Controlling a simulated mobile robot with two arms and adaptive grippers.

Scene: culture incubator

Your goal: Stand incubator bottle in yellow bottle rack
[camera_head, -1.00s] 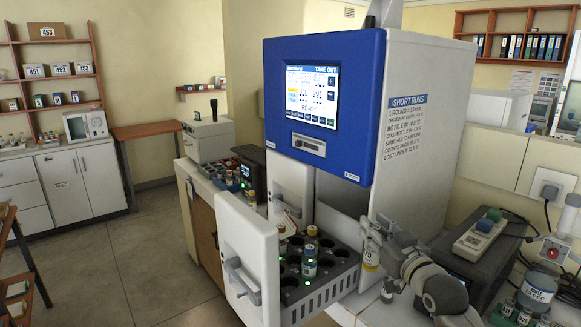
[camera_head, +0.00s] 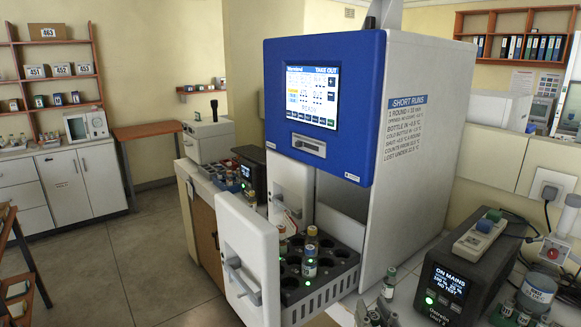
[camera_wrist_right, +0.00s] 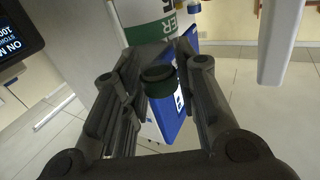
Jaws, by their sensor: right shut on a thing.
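My right gripper (camera_wrist_right: 160,62) is shut around a small dark-green-capped bottle (camera_wrist_right: 160,78) in the wrist view. In the head view the right arm is low and mostly out of the picture. A small green-capped bottle (camera_head: 388,286) shows at the counter's front; I cannot tell whether it is the held one. A yellow bottle rack is not clearly visible. My left gripper is not in view.
The white and blue incubator (camera_head: 325,100) stands in the middle, its drawer (camera_head: 325,292) pulled out with bottles in a dark tray. A black "ON MAINS" unit (camera_head: 450,283) stands to the right. Several bottles crowd the lower right corner.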

